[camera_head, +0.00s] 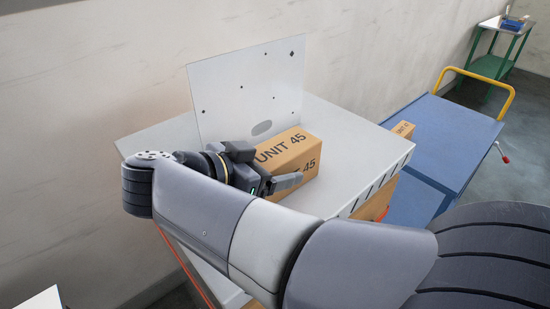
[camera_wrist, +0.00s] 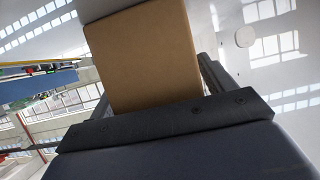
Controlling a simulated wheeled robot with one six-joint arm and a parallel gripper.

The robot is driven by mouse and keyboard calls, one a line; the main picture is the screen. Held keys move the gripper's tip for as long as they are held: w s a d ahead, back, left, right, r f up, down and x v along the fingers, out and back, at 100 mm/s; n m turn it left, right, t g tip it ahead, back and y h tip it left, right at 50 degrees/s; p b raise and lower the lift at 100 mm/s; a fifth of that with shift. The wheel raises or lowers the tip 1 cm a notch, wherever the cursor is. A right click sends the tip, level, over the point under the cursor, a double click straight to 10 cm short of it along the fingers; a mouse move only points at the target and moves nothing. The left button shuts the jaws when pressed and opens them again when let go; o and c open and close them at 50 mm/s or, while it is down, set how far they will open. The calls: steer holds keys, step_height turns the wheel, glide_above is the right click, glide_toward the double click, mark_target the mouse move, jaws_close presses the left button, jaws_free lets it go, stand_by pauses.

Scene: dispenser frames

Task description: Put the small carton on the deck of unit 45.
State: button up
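A brown carton marked UNIT 45 (camera_head: 290,152) is at the white deck (camera_head: 350,145), in front of an upright white panel (camera_head: 245,85). My gripper (camera_head: 262,170) is at the carton's left end, with dark fingers by its near and far sides. In the wrist view the plain brown carton face (camera_wrist: 145,55) fills the space before my gripper (camera_wrist: 165,120), and one finger shows beside its right edge. I cannot tell whether both fingers press on it, or whether its underside touches the deck. My arm hides the deck's near left part.
Brown cardboard (camera_head: 376,199) shows below the deck edge. A green-framed table (camera_head: 497,50) stands far right. The deck's right part is clear.

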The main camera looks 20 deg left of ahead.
steer(key=shift+o, duration=0.4)
steer(key=shift+r, duration=0.15)
steer(key=shift+s+a+r, duration=0.1)
steer(key=shift+s+a, duration=0.05)
steer(key=shift+s, duration=0.1)
steer(key=v, duration=1.1)
steer(key=shift+s+a+b, duration=0.15)
steer(key=shift+a+b, duration=0.05)
steer(key=shift+b, duration=0.2)
